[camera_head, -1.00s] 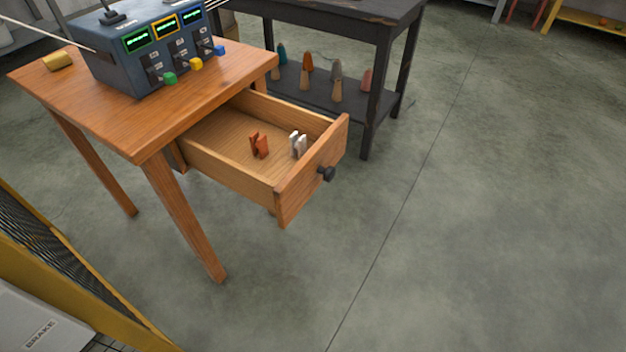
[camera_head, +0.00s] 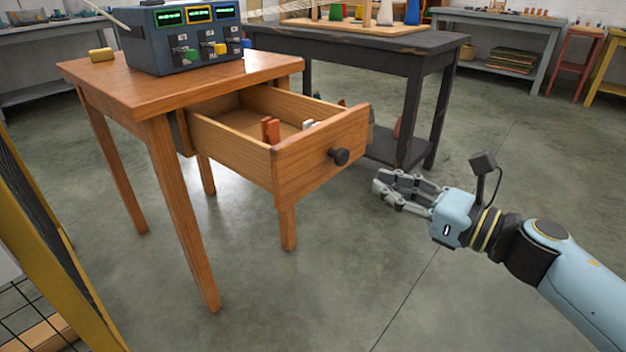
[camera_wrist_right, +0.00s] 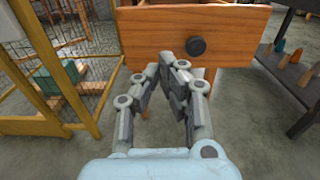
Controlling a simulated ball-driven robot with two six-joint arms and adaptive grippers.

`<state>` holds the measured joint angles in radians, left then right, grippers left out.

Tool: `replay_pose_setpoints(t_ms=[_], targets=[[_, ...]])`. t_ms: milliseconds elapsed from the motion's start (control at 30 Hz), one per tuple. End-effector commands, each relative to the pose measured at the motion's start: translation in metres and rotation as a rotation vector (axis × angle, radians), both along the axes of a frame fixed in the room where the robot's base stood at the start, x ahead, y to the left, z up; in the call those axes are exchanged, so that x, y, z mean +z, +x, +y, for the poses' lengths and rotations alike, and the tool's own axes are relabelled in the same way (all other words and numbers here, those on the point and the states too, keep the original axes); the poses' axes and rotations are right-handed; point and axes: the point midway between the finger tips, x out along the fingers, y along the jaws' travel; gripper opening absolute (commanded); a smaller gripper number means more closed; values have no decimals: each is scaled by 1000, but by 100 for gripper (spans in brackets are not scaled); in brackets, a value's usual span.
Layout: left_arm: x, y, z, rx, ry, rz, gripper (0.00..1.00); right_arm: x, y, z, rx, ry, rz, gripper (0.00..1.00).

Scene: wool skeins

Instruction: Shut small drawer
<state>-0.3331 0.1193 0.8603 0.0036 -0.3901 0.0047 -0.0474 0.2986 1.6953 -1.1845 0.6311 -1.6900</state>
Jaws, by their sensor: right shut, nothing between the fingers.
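The small wooden drawer (camera_head: 322,154) stands pulled out from the orange-brown wooden table (camera_head: 180,84), with a round black knob (camera_head: 340,156) on its front. An orange-red clip (camera_head: 270,130) and a white clip (camera_head: 309,124) are inside it. My right gripper (camera_head: 380,190) is shut and empty, to the right of the drawer front and apart from it in the head view. In the right wrist view the drawer front (camera_wrist_right: 155,35) and knob (camera_wrist_right: 196,47) are ahead of the fingers (camera_wrist_right: 170,62). My left gripper is not in view.
A blue-grey control box (camera_head: 195,38) with coloured levers and a yellow block (camera_head: 101,54) are on the table. A dark bench (camera_head: 370,48) stands behind. A yellow mesh frame (camera_head: 45,250) is at the left. The floor before the drawer is clear.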

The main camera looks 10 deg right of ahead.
Motion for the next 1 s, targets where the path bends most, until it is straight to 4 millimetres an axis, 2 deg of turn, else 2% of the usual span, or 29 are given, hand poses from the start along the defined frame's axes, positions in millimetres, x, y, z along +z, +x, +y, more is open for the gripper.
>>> replay_pose_setpoints(t_ms=[167,300,600,800,1000], targets=[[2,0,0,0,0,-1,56,4,19,14,-2,5,-3,0],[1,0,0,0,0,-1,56,4,43,33,-3,8,-2,0],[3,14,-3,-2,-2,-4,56,1,89,69,-2,7,1,0],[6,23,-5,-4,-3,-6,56,1,105,82,-3,5,2,0],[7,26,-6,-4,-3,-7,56,1,108,84,-3,3,2,0]])
